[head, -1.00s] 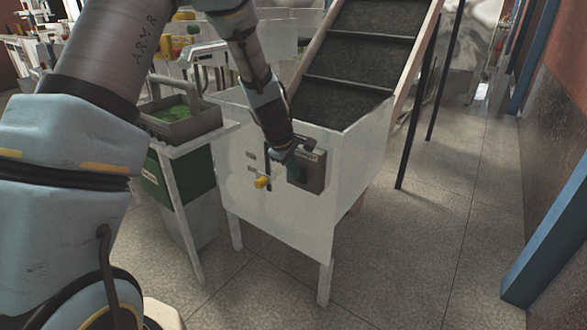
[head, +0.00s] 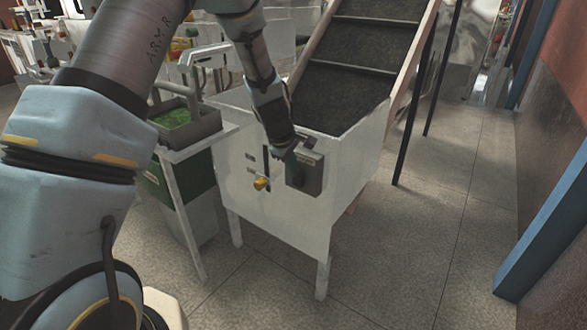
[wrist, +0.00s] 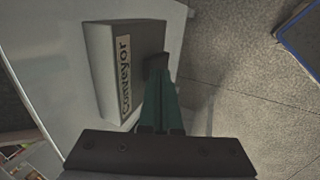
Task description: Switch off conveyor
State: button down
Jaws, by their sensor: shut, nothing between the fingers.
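The conveyor (head: 360,75) is a dark, inclined belt with cross ribs, rising from a white metal hopper (head: 280,220). A grey switch box (head: 313,172) is fixed on the hopper's front. In the wrist view the box (wrist: 105,50) carries a label reading "Conveyor" (wrist: 124,75). My gripper (wrist: 157,75) has green fingers, closed together and empty. Their tips are at the box's right edge in the wrist view, by a small dark part (wrist: 156,62) that looks like the switch. I cannot tell whether they touch it. In the head view my gripper (head: 291,165) partly covers the box's left side.
A yellow knob (head: 261,184) sits on the hopper front, left of the box. A tray of green material (head: 172,118) stands on a bench to the left. Black conveyor legs (head: 411,120) and a blue post (head: 540,240) stand right. The floor between is clear.

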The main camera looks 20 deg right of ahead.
jog(key=shift+r, duration=0.1)
jog(key=v, duration=1)
jog(key=shift+r, duration=0.25)
jog(key=shift+s+a, duration=0.15)
